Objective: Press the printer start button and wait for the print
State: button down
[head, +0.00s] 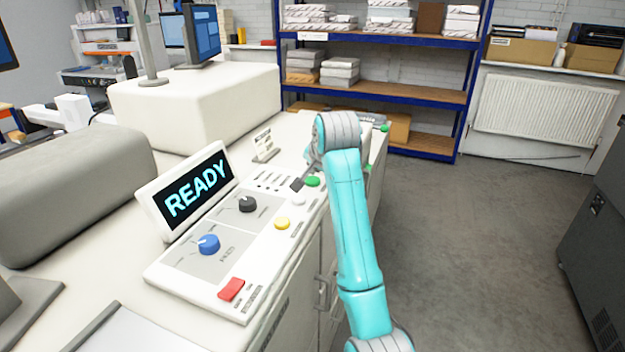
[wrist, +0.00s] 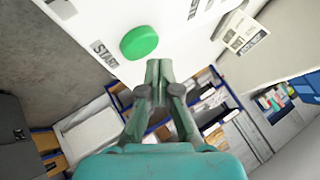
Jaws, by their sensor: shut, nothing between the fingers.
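The printer's control panel (head: 190,262) carries a tilted display (head: 196,190) that reads "READY". The green start button (head: 312,182) is at the panel's far end. It also shows in the wrist view (wrist: 139,42), with the label "START" beside it. My gripper (wrist: 154,68) is shut and empty, its fingertips pointing at the panel. In the wrist view the fingertips appear just below the button and do not cover it. In the head view my gripper is partly hidden by my arm. I cannot tell whether the fingertips touch the panel.
A red button (head: 231,289), a yellow button (head: 282,223), a blue knob (head: 208,244) and a black knob (head: 247,204) share the panel. A small printed card (head: 264,146) stands behind it. Shelves (head: 430,95) line the back wall.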

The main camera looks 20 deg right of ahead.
aim_at(314, 180)
dwell(0.4)
jog(key=shift+f, duration=0.45)
jog(key=shift+f, duration=0.35)
dwell(0.8)
jog(key=shift+r, duration=0.8)
jog(key=shift+r, duration=0.15)
jog(key=shift+r, duration=2.35)
dwell(2.7)
